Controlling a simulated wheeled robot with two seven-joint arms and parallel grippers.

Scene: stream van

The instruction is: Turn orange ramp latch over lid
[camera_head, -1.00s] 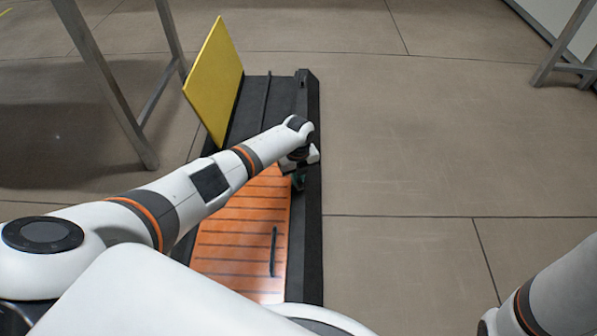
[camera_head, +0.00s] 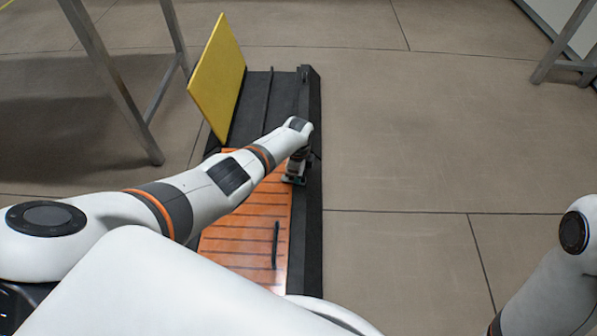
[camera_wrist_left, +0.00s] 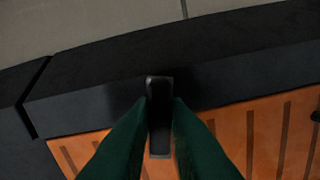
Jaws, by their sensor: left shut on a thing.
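The orange lid (camera_head: 238,246) with dark cross stripes lies closed in the near part of the black ramp case; it also shows in the left wrist view (camera_wrist_left: 236,135). A small black latch (camera_wrist_left: 160,115) stands between my left fingertips, reaching from the black rim over the orange lid's edge in that view. My left gripper (camera_head: 293,180) is at the lid's right edge and is shut on the latch; its dark green fingers (camera_wrist_left: 160,122) flank it. The latch is hidden in the head view. My right gripper is out of view.
The black case rim (camera_head: 311,235) runs along the right side. A yellow lid (camera_head: 217,80) stands raised over the far part. A black handle (camera_head: 275,245) is on the orange lid. Metal legs (camera_head: 110,80) stand at left. Floor to the right is clear.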

